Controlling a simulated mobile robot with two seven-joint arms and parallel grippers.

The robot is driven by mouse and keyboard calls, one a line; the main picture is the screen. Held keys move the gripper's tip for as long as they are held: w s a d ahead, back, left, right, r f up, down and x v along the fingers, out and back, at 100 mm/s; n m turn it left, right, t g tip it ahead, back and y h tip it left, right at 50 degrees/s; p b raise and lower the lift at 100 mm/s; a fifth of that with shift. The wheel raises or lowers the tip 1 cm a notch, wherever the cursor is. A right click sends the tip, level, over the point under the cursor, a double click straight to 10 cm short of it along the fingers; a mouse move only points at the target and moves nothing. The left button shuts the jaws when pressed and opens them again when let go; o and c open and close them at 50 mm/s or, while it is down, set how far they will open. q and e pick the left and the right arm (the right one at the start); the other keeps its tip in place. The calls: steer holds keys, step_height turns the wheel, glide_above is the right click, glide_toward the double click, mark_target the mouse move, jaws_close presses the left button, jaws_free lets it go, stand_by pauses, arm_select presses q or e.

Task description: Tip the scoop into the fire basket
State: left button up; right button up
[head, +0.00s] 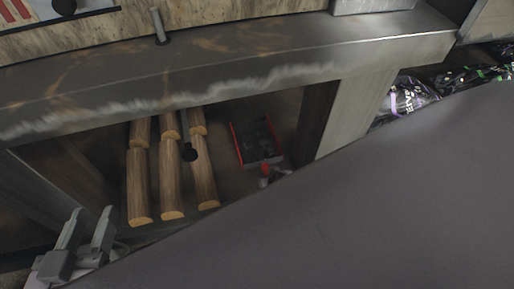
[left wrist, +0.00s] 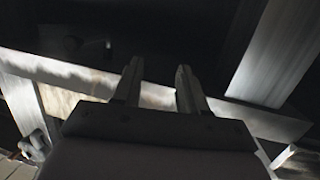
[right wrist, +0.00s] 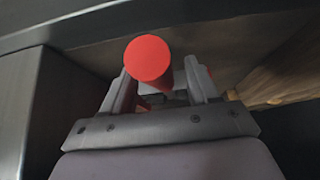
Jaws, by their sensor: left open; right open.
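The scoop (head: 257,145) has red edges and a dark inside, and lies in the recess under the counter. A red round handle end (right wrist: 149,59) fills the middle of the right wrist view. My right gripper (right wrist: 160,80) is open, with one finger on each side of the handle; I cannot tell whether they touch it. I cannot make out the fire basket.
Several split logs (head: 171,178) lie in rows left of the scoop. The counter edge (head: 230,75) runs above the recess, and a post (head: 345,118) stands to its right. Dark printed bags (head: 408,98) lie at the right. My own arm hides the lower right.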

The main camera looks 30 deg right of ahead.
steer(key=shift+c, duration=0.3)
steer(key=c, duration=1)
steer(key=shift+w, duration=0.15)
jaws_close()
steer(key=shift+r, duration=0.2)
step_height(320, 180, up, 7)
steer(key=p, duration=0.7)
arm_select(q)
steer(key=g+p, duration=0.1)
steer(key=p, duration=0.1)
steer(key=r+n+g+y+p, duration=0.1)
steer(key=g+p, duration=0.1)
steer(key=p, duration=0.1)
steer(key=shift+s+a+r, duration=0.1)
steer(key=shift+a, duration=0.2)
arm_select(e)
step_height(320, 180, up, 5)
steer(key=shift+f, duration=0.15)
arm_select(q)
steer(key=shift+s, duration=0.1)
